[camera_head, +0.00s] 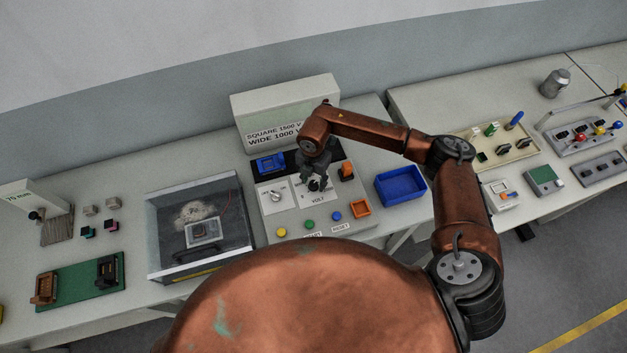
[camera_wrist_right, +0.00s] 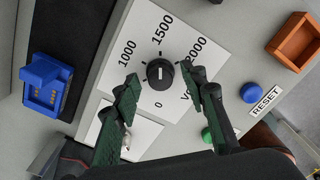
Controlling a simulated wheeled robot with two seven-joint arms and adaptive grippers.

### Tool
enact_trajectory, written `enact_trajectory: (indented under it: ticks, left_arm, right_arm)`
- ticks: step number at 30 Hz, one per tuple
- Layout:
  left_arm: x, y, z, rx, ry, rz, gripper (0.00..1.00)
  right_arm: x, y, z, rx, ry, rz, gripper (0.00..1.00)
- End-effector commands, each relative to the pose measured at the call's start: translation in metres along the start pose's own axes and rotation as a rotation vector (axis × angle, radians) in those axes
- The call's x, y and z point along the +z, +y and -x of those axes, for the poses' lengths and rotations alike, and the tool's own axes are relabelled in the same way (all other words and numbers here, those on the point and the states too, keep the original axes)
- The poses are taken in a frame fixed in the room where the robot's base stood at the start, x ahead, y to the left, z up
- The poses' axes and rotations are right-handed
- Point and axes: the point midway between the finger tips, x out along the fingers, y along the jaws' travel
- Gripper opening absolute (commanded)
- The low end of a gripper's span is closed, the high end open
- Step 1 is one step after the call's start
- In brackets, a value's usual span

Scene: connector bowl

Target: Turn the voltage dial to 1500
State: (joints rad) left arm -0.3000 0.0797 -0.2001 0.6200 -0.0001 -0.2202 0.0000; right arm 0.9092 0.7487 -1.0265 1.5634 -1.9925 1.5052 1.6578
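The voltage dial (camera_wrist_right: 160,73) is a small round black knob with a white line, on a white plate (camera_wrist_right: 150,134) marked 0, 1000, 1500 and 2000. The line lies roughly along the direction between 1500 and 0; I cannot tell which end is the pointer. My right gripper (camera_wrist_right: 160,77) is open, with one green-padded finger on each side of the dial. I see no clear contact. In the head view the right gripper (camera_head: 316,180) is over the panel and largely covers the dial. My left gripper is in neither view.
A blue connector (camera_wrist_right: 47,82) sits left of the plate. A blue button (camera_wrist_right: 253,92), a green button (camera_wrist_right: 207,134) and an orange square holder (camera_wrist_right: 296,42) lie to the right. A sign (camera_head: 272,133) behind the panel reads "SQUARE 1500 V, WIDE 1000 V". A blue bin (camera_head: 401,184) stands right of the panel.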

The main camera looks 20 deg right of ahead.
Motion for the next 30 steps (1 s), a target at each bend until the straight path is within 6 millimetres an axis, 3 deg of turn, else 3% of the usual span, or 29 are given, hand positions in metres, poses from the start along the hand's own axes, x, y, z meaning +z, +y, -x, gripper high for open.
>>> enact_trajectory:
  ticks: [8,21,30]
  left_arm:
    - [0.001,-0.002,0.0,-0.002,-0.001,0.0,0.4]
    - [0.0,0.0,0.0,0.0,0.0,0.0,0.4]
    - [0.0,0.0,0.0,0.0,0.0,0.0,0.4]
  right_arm:
    - [0.001,0.001,0.014,0.001,-0.002,0.0,0.39]
    - [0.001,0.0,0.099,0.001,-0.002,0.001,0.39]
    - [0.0,0.0,0.12,0.0,0.0,0.0,0.39]
